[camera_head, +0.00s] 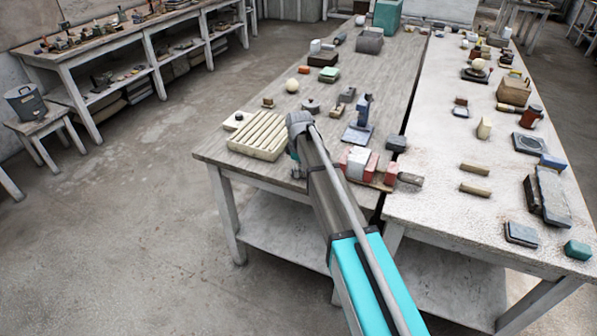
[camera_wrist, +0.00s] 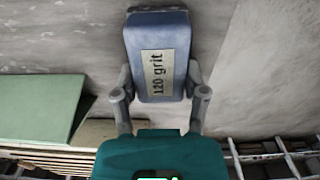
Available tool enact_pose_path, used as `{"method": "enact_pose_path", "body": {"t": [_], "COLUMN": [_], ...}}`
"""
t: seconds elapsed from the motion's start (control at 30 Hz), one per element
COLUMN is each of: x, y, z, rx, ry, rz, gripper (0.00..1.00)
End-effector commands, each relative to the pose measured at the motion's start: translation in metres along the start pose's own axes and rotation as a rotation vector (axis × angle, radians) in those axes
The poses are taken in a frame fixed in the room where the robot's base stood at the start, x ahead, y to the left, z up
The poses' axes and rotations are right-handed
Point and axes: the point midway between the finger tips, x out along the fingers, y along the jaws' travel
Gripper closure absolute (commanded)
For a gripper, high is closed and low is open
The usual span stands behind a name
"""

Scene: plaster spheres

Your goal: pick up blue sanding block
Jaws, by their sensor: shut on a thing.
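The blue sanding block (camera_wrist: 173,28) is in the wrist view, with a pale label reading "120 grit" on its face. My gripper (camera_wrist: 160,82) has one finger on each side of the block and is shut on it. The block extends past the fingertips and looks nearly straight in the grip. In the head view my arm reaches over the near left part of the wooden table, and its wrist hides the fingers and the held block.
A cream slatted rack (camera_head: 257,135) lies beside my wrist at the table's left edge. A blue upright tool (camera_head: 363,110) and red-and-white blocks (camera_head: 357,163) stand to the right. A pale second table (camera_head: 440,190) holds several blocks.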

Motion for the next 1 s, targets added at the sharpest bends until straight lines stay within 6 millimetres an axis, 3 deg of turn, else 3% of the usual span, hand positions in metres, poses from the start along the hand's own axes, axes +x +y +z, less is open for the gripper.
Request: {"method": "enact_pose_path", "body": {"t": [0.57,0.93,1.0], "x": [-0.007,-0.037,-0.044], "y": [0.0,0.0,-0.008], "z": [0.0,-0.001,0.005], "rx": [-0.001,-0.001,-0.001], "ry": [0.0,0.0,0.0], "rz": [0.0,0.0,0.0], "gripper": [0.92,0.92,0.92]}}
